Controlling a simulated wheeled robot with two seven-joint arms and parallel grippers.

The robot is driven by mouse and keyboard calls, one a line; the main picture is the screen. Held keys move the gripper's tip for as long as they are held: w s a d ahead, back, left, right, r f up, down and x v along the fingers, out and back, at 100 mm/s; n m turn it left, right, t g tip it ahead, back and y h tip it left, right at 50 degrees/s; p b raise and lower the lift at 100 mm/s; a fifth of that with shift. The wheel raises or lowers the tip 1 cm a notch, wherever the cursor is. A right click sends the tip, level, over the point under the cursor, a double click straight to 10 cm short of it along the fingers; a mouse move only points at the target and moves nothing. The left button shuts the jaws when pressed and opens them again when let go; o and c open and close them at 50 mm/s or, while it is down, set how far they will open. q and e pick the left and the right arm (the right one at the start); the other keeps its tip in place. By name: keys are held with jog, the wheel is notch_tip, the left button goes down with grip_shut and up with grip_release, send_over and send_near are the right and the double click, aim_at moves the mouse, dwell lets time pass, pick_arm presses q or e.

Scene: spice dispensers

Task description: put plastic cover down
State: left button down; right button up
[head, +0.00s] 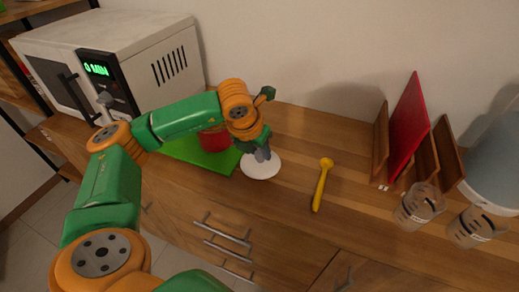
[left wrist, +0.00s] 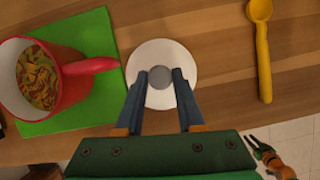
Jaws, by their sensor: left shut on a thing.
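The plastic cover is a white round disc (head: 260,168) with a grey knob in its middle. It is at the counter's front half, just right of the green board, and it also shows in the left wrist view (left wrist: 161,50). My left gripper (head: 262,155) is above the cover with its fingers pointing down. In the left wrist view its two fingers (left wrist: 160,77) are shut on the knob. The cover looks flat and at or very near the counter top; I cannot tell whether it touches. A small green and orange part, likely my right gripper (left wrist: 262,146), shows at the lower right.
A red pot (left wrist: 48,75) with food stands on a green board (head: 200,155) to the left; its handle reaches toward the cover. A yellow spoon (head: 321,186) lies to the right. A microwave (head: 115,65), a wooden rack (head: 443,150) and clear cups (head: 419,205) stand farther out.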

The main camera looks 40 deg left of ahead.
pick_arm(q)
jog(key=shift+f, duration=0.3)
jog(key=shift+f+b, duration=0.2)
jog(key=shift+b, duration=0.2)
jog(key=c, duration=0.5)
grip_release()
jog(key=shift+r, duration=0.1)
jog(key=shift+s+r+p, duration=0.1)
jog(key=shift+r+p, duration=0.3)
jog(key=shift+r, duration=0.1)
jog(key=v, duration=1.1)
jog(key=shift+s+r, duration=0.15)
jog(key=shift+s, duration=0.05)
